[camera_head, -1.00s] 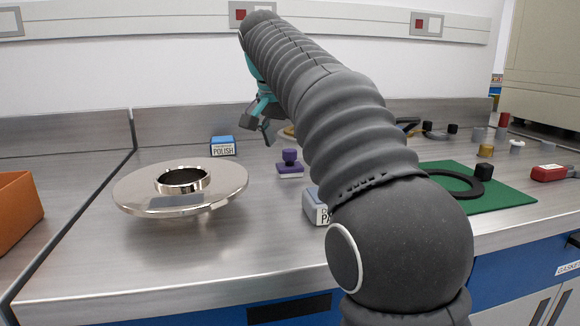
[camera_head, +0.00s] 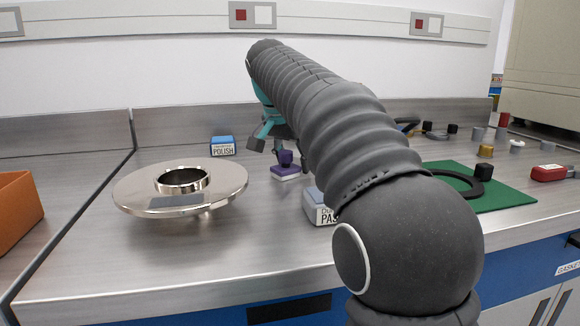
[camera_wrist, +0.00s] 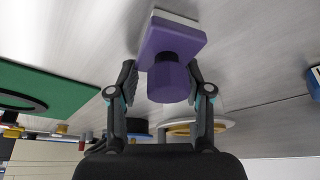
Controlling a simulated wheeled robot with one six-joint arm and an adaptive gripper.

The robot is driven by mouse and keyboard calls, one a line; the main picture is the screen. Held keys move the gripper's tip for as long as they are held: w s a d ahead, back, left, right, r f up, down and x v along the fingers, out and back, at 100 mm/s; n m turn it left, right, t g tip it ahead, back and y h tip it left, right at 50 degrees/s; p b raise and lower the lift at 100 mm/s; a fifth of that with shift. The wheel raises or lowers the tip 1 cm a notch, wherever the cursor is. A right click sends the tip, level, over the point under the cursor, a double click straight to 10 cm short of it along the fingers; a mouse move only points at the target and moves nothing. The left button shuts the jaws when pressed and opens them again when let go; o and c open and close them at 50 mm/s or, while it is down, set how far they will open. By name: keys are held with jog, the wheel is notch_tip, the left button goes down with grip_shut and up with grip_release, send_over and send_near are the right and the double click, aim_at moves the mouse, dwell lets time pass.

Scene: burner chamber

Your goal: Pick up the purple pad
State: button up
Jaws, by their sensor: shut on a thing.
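The purple pad (camera_head: 286,167) has a white base layer, a purple block and a purple knob on top. It shows at the middle of the bench in the head view, slightly tilted in the picture. My gripper (camera_head: 276,148) is at its knob. In the wrist view the purple pad (camera_wrist: 172,42) lies between the fingers of my gripper (camera_wrist: 165,78), which are shut on its knob. I cannot tell whether its base touches the bench. My arm hides part of the bench to the right of the pad.
A shiny flanged metal disc (camera_head: 222,192) stands to the left. A blue POLISH block (camera_head: 222,146) is behind it. A grey-blue labelled block (camera_head: 318,208) is in front of the pad, partly behind my arm. A green mat (camera_head: 510,196) with a black ring (camera_head: 478,188) lies right.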

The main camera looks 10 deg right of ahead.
aim_at(293, 164)
dwell(0.4)
jog(key=shift+r, duration=0.45)
notch_tip(293, 164, up, 3)
jog(key=shift+r, duration=0.2)
jog(key=s+d+r, duration=0.6)
jog(key=d, duration=0.4)
jog(key=shift+r, duration=0.35)
